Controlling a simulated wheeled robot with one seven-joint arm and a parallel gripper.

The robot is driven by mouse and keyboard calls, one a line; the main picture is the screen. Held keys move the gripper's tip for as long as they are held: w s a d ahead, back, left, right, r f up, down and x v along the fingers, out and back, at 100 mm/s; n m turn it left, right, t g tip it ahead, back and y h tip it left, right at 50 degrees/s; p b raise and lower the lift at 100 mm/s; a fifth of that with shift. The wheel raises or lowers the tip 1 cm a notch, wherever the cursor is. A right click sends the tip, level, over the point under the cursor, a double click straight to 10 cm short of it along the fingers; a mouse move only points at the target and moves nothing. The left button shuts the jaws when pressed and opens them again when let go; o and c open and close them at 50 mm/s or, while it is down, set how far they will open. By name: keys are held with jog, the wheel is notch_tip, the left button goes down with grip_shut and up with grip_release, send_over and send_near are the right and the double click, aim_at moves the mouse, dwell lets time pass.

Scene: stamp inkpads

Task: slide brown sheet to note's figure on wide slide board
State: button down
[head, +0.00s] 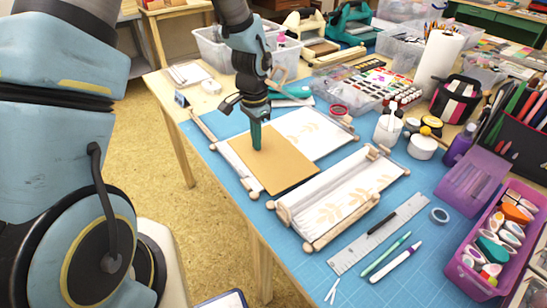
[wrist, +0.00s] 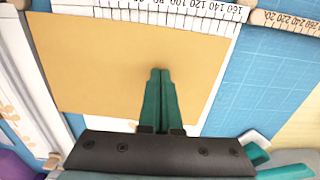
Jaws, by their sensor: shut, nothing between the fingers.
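The brown sheet (head: 290,172) lies flat on a slide board (head: 328,152) that has white paper with a pale leaf print. My gripper (head: 256,146) points down over the sheet's left-middle part, fingers shut and empty. Its tips touch or nearly touch the sheet; I cannot tell which. In the wrist view the shut green fingers (wrist: 160,75) stand over the brown sheet (wrist: 105,75). A white scale (wrist: 185,22) with printed numbers runs along the sheet's top edge there. I can make out no readable note.
A second board (head: 345,192) with wooden rollers lies at the front right. A white jar (head: 388,127) and paint pots stand to the right. Blue mat shows bare left of the boards.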

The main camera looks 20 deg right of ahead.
aim_at(244, 159)
jog(key=shift+a, duration=0.1)
dwell(0.3)
jog(key=shift+s+a+f, duration=0.1)
jog(key=shift+s+a, duration=0.35)
jog(key=shift+a, duration=0.35)
jog(key=shift+s+a, duration=0.1)
jog(key=shift+a, duration=0.05)
jog(key=shift+s+a+f, duration=0.15)
jog(key=shift+s+a, duration=0.3)
jog(key=shift+a, duration=0.35)
jog(key=shift+s+a, duration=0.1)
jog(key=shift+a, duration=0.1)
jog(key=shift+s+a, duration=0.15)
jog(key=shift+a, duration=0.1)
jog(key=shift+s+a+r, duration=0.2)
dwell(0.4)
jog(key=shift+s+a+f, duration=0.1)
jog(key=shift+s+a, duration=0.2)
jog(key=shift+s, duration=0.05)
dwell(0.6)
